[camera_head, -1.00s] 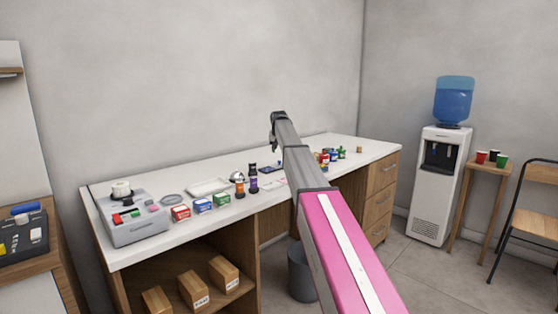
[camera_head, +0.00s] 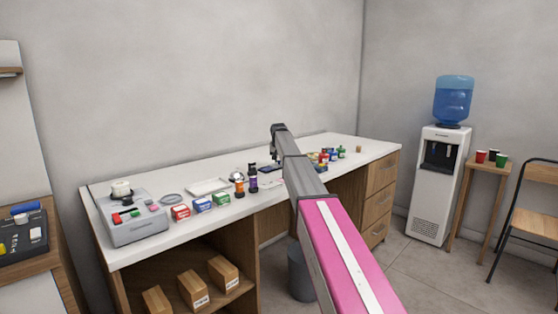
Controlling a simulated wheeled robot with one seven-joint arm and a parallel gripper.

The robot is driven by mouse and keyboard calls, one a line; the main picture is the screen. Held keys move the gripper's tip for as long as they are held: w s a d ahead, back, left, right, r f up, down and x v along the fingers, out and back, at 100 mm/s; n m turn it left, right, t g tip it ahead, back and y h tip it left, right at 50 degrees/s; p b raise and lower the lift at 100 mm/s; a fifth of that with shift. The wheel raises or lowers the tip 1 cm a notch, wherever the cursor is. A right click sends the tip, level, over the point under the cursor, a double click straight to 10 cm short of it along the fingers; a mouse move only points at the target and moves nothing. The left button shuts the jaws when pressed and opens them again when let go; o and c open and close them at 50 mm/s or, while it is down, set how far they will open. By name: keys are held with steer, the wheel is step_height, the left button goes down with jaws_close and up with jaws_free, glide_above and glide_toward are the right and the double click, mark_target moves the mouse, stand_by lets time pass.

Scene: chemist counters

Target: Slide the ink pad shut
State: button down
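A small flat dark blue item (camera_head: 265,168), which looks like the ink pad, lies on the white counter (camera_head: 345,144) just left of my arm. It is too small to tell how far open it is. My gripper (camera_head: 275,156) hangs at the end of my arm over the counter, pointing down close to the dark item. Its fingers are tiny and dark here, so I cannot tell whether they are apart or whether they touch the pad.
Dark and orange bottles (camera_head: 252,178) stand left of the pad. Small coloured boxes (camera_head: 202,205), a white tray (camera_head: 207,187) and a grey device (camera_head: 133,222) are further left. Several coloured small items (camera_head: 330,155) stand right of my arm. A water cooler (camera_head: 437,180) stands at the right.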

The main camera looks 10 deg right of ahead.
steer(key=shift+s+a, duration=0.7)
steer(key=shift+a, duration=0.25)
steer(key=shift+s+a, duration=0.7)
steer(key=shift+a, duration=0.3)
steer(key=shift+s+a, duration=0.7)
steer(key=shift+a, duration=0.25)
steer(key=c, duration=1)
jaws_free()
steer(key=shift+a, duration=0.15)
steer(key=shift+r, duration=0.1)
steer(key=v, duration=1)
steer(key=shift+s+r, duration=0.25)
steer(key=shift+r, duration=0.05)
